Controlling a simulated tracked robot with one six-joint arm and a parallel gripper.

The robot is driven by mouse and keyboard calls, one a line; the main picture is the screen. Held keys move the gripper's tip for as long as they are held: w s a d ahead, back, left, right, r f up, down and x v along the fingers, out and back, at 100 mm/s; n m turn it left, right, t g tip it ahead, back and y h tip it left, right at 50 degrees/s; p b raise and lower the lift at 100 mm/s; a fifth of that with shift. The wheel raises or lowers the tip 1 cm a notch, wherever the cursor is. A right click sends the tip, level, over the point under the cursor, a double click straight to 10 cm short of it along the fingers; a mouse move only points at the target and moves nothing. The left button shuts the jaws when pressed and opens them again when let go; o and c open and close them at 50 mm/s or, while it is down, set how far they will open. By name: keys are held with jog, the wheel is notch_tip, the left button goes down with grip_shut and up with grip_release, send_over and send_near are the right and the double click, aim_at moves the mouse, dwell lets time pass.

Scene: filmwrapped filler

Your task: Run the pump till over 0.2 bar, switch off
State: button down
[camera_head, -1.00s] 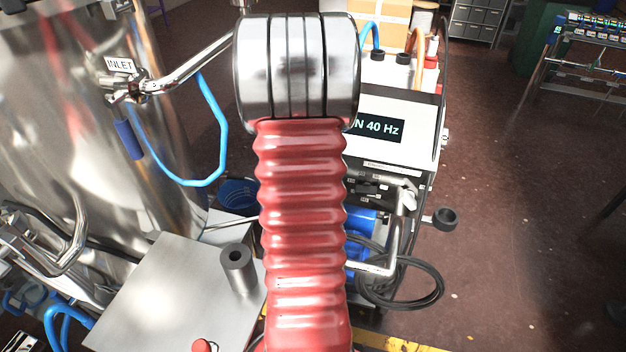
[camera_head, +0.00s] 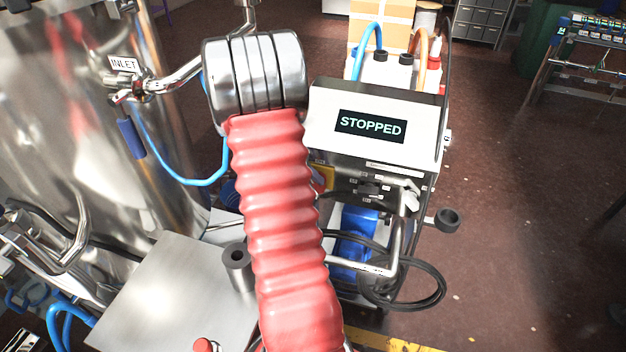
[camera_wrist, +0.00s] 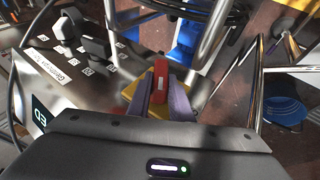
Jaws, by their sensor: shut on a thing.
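The pump cart's control box (camera_head: 330,100) has a display (camera_head: 371,126) that reads STOPPED in the head view. The end of that display (camera_wrist: 40,115) also shows in the wrist view. In the wrist view my gripper (camera_wrist: 165,95) has its two purple fingers shut on the red switch handle (camera_wrist: 161,75), which stands in front of a yellow plate (camera_wrist: 128,92). A piece of the yellow plate (camera_head: 327,177) shows beside my red arm sleeve in the head view, where my gripper is hidden. The blue pump motor (camera_head: 357,228) sits below the box. I see no readable pressure value.
A steel tank (camera_head: 85,130) with an INLET label (camera_head: 123,64) and blue hose stands at left. Black cable loops (camera_head: 425,290) and steel pipes (camera_head: 370,268) lie close below the box. Dark knobs (camera_wrist: 95,46) sit near my fingers. Floor at right is open.

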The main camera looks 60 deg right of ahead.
jog(key=g, duration=0.2)
jog(key=f+n+g+h, duration=0.1)
jog(key=w+g, duration=0.1)
jog(key=g, duration=0.1)
jog(key=shift+w+f+g+h, duration=0.1)
jog(key=shift+f+g+h, duration=0.05)
jog(key=shift+g+h, duration=0.15)
jog(key=n+g+h, duration=0.1)
jog(key=g, duration=0.1)
jog(key=f+n+g+h, duration=0.1)
jog(key=g, duration=0.1)
jog(key=shift+w+f+g, duration=0.1)
jog(key=shift+f+g, duration=0.05)
jog(key=shift+g, duration=0.25)
jog(key=c, duration=1.6)
grip_release()
jog(key=shift+a, duration=0.1)
